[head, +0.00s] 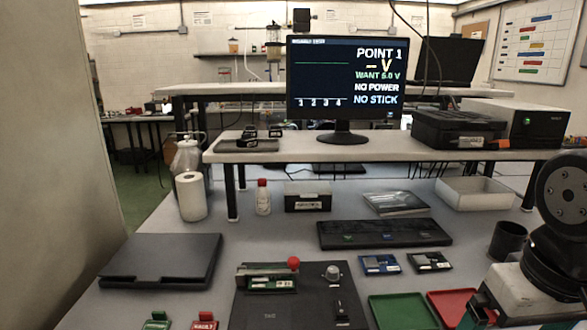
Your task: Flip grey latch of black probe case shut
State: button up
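A black case (458,128) lies on the raised shelf at the right of the monitor, with a small grey and orange piece (470,142) on its front. It looks most like the probe case. The piece is too small to tell whether it is a latch, or whether it is open or shut. A flat dark case (162,260) lies on the bench at the left, its lid seemingly down; no grey latch is clear on it. Part of my arm shows at the right edge, well below and right of the shelf case. My gripper's fingertips are not visible.
A monitor (346,78) stands on the shelf (300,152). Below are a black panel with a red knob (293,263), a green tray (403,312), a red tray (450,303), a black cup (508,240) and a paper roll (191,196). A white bin (474,194) stands under the shelf.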

aim_at(462, 143)
jog(key=z, duration=3.05)
jog(key=i, duration=0.5)
jog(key=u, duration=3.15)
jog(key=i, duration=0.5)
